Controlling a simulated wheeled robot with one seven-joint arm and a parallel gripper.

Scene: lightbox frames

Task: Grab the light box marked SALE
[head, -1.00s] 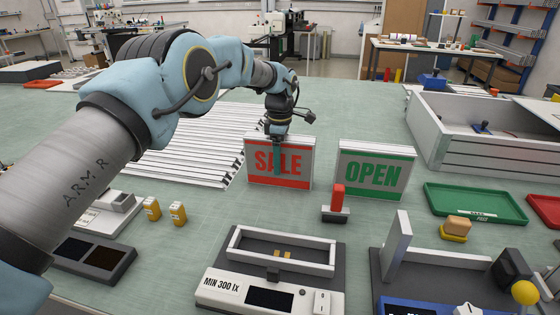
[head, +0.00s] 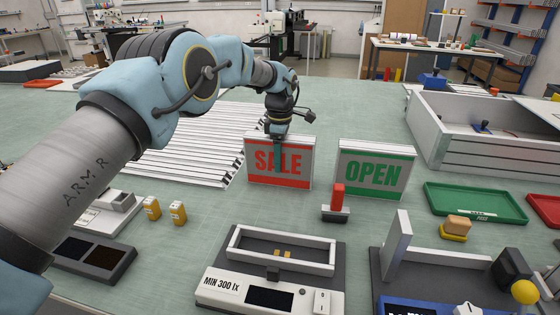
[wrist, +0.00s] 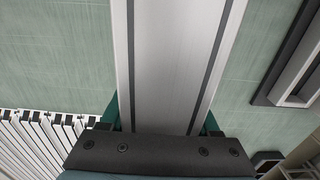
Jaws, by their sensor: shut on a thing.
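The light box marked SALE (head: 263,179) stands upright on the bench in the head view, with red lettering on a pale face and a red band along the bottom. My gripper (head: 277,155) is at its top edge, with one green finger in front of the lettering. In the wrist view the top of the box (wrist: 178,60) runs between my two green fingers, and my gripper (wrist: 160,118) is shut on it. The far finger is hidden behind the box in the head view.
A second light box marked OPEN (head: 374,172) stands just to the right. A small red-topped block (head: 337,198) is in front, between the boxes. A fixture marked MIN 300 lx (head: 222,286) lies nearer. White slatted frames (head: 185,150) lie to the left.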

